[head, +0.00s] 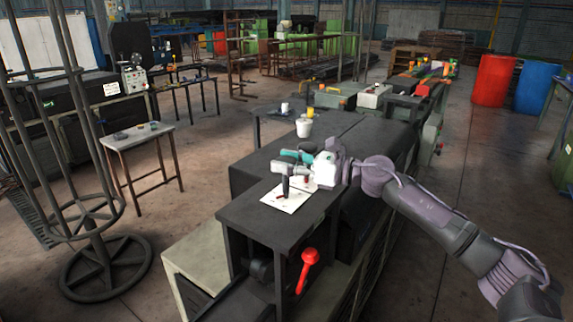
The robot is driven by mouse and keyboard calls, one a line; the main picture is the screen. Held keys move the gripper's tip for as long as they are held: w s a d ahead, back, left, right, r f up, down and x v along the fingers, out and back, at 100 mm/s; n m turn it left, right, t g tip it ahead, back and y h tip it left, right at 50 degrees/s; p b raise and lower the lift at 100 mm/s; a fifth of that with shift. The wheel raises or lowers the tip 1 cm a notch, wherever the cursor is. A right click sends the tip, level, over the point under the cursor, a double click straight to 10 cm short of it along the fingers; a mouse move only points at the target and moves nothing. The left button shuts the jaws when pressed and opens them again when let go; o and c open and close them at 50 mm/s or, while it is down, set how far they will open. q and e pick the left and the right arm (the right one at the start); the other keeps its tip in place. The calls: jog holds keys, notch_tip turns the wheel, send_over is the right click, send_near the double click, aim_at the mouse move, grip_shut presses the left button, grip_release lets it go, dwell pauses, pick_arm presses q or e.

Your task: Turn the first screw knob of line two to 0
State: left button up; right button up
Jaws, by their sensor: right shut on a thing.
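My right gripper (284,162), with teal fingers, reaches in from the right over the near end of the dark machine top. It is shut on a dark upright knob (285,186), which stands over a white sheet (288,203). The fingers hide the top of the knob. A small reddish part (307,181) shows just right of it, partly under the gripper. I cannot read any line number or scale mark at this size, so I cannot tell which way the knob points. My left gripper is not in view.
A red-handled lever (307,264) stands out at the front of the machine, below its top (268,222). A white bucket (304,128) stands farther back on the top. A small table (138,137) is at left, near a round-based metal frame (105,268).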

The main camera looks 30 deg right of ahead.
jog(key=shift+r, duration=0.1)
jog(key=o, duration=1.2)
jog(key=shift+s+d+f, duration=0.2)
jog(key=shift+s+d, duration=0.2)
jog(key=shift+s, duration=0.1)
jog(key=v, duration=1)
jog(key=shift+s+d+r, duration=0.1)
jog(key=shift+s+d, duration=0.1)
jog(key=shift+s, duration=0.05)
